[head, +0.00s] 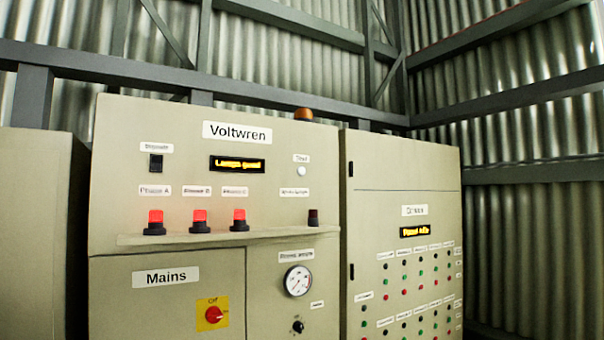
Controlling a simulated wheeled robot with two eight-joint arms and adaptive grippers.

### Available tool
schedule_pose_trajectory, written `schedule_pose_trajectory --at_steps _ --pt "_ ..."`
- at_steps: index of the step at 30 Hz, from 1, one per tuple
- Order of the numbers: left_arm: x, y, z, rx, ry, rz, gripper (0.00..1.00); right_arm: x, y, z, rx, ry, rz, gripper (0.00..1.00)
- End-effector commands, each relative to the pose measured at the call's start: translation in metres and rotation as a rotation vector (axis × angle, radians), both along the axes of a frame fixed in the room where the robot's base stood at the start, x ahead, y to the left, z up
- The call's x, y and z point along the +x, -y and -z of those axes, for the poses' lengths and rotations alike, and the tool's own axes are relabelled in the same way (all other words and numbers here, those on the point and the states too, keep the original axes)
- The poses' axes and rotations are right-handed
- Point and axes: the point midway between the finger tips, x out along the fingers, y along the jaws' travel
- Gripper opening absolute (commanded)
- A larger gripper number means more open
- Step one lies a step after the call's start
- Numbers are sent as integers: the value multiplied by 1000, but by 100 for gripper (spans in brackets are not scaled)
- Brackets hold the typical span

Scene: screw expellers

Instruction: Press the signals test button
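The beige Voltwren cabinet (215,180) fills the middle of the head view. A small white round button (301,172) sits on its upper right face, under a small label (301,158) that seems to read "Test", though the print is blurred. Three lamps, a left red lamp (155,217), a middle red lamp (200,216) and a right red lamp (240,215), are lit on the ledge. A dark lamp (313,217) stands at the ledge's right end, unlit. A lit display (237,164) shows blurred amber text. Neither of my grippers is in view.
A black switch (155,162) is at the upper left. Below the ledge (220,238) are a red rotary switch (213,314), a gauge (297,281) and a black knob (298,326). The right cabinet (385,165) carries many small red, green and black buttons. An orange beacon (303,114) sits on top.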

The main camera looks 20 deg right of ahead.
Motion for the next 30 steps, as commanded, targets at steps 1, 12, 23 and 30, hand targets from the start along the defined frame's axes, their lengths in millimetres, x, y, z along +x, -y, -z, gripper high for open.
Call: schedule_pose_trajectory --at_steps 1,12,23,30 --pt "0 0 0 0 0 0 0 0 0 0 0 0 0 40" --pt "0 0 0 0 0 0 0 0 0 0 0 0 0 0" --pt "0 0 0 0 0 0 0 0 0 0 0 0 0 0" --pt "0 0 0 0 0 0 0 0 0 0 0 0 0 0"
